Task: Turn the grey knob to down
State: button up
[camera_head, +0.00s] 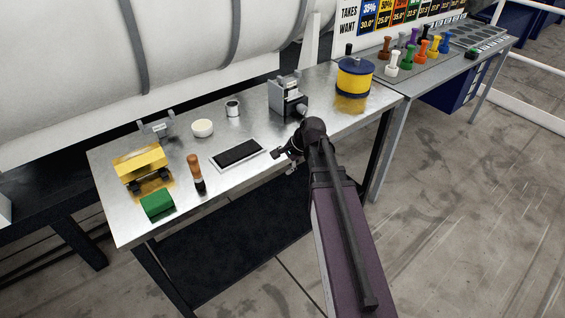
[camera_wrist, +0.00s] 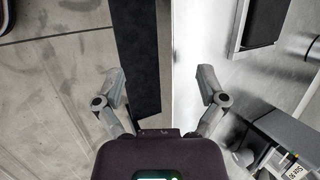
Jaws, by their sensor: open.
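The grey box (camera_head: 284,100) stands towards the right half of the metal table in the head view. A rounded grey knob (camera_head: 302,109) sticks out of its front, close beside my wrist. The box (camera_wrist: 275,130) also shows at the lower right of the wrist view. I cannot tell which way the knob is turned. My gripper (camera_wrist: 162,78) is open and empty over the table's front edge, left of the box in the head view and apart from the knob.
A black-topped tray (camera_head: 238,153) lies left of my gripper. A yellow spool (camera_head: 355,78) stands right of the box. A white bowl (camera_head: 202,128), a small can (camera_head: 233,108), a wooden-handled tool (camera_head: 195,172) and a green block (camera_head: 158,204) are farther left.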

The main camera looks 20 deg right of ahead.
aim_at(304, 109)
dwell(0.5)
jog(key=shift+w+d, duration=0.15)
jog(key=shift+w, duration=0.1)
jog(key=w+d+r+m+t, duration=0.1)
jog(key=w+d+m, duration=0.2)
jog(key=w+d+r+m+t+b, duration=0.1)
jog(key=w+d+m+t, duration=0.1)
jog(key=d+m, duration=0.1)
jog(key=w+d+r+m+t+y, duration=0.1)
jog(key=w+d+m, duration=0.2)
jog(key=shift+w+d+t, duration=0.35)
jog(key=shift+d+t, duration=0.05)
jog(key=w+d+r+m+t, duration=0.1)
jog(key=d+m, duration=0.1)
jog(key=d, duration=0.1)
jog(key=w+d+r+m+t+b, duration=0.1)
jog(key=w+d+m, duration=0.1)
jog(key=d+m, duration=0.1)
jog(key=w+d+r+m+t+h, duration=0.1)
jog(key=w+d+m+t, duration=0.1)
jog(key=d+m, duration=0.1)
jog(key=shift+d+r, duration=0.2)
jog(key=shift+d, duration=0.6)
jog(key=shift+d+r+m, duration=0.15)
jog(key=shift+d+m, duration=0.25)
jog(key=shift+m, duration=0.1)
jog(key=shift+w+a, duration=0.1)
jog(key=shift+w, duration=0.1)
